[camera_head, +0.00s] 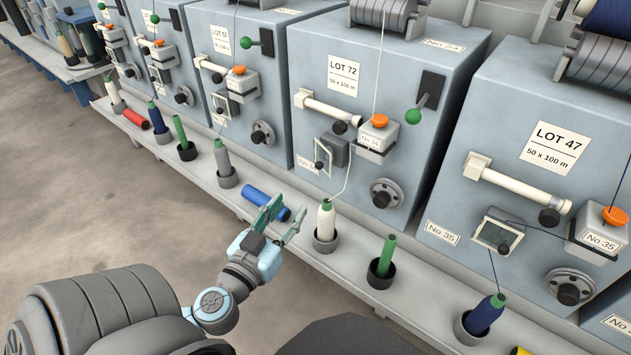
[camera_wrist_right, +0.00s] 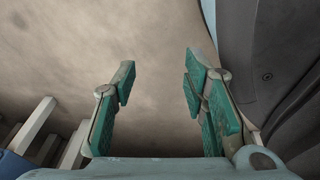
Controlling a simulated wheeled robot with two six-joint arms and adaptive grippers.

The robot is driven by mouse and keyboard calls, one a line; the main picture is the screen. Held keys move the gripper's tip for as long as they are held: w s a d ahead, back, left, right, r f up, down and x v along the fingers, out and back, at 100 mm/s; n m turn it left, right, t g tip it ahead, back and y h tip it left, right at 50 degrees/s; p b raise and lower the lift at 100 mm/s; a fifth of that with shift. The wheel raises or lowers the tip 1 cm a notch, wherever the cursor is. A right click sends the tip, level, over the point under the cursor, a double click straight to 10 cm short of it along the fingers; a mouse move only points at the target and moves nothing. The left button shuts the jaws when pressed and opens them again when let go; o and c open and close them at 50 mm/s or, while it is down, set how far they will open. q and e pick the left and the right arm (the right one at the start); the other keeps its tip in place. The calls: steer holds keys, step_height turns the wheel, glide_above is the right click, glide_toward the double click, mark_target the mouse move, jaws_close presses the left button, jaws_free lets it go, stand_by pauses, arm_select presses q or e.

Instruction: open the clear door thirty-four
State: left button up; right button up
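The clear door thirty-four (camera_head: 323,157) is a small pane in a pale frame on the front of the LOT 72 machine, beside a partly hidden "No 34" label.
A white bobbin (camera_head: 325,221) in a cup stands on the shelf (camera_head: 345,263) below the door, its thread rising past the door's right side. A green tube (camera_head: 387,257) stands to its right. Above the door a white roller (camera_head: 322,103) sticks out. A similar machine (camera_head: 520,150) stands right.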

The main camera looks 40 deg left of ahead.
mark_target(317, 168)
arm_select(q)
steer(key=p+x, duration=0.1)
steer(key=x, duration=1.2)
steer(key=shift+w+a+r+p, duration=0.1)
steer(key=shift+w+a+p, duration=0.05)
steer(key=shift+w+p, duration=0.2)
steer(key=shift+s, duration=0.1)
jaws_close()
arm_select(e)
steer(key=s, duration=0.1)
steer(key=s+d+r, duration=0.1)
steer(key=shift+s+r+g, duration=0.1)
steer(key=shift+s+g, duration=0.25)
steer(key=shift+g, duration=0.05)
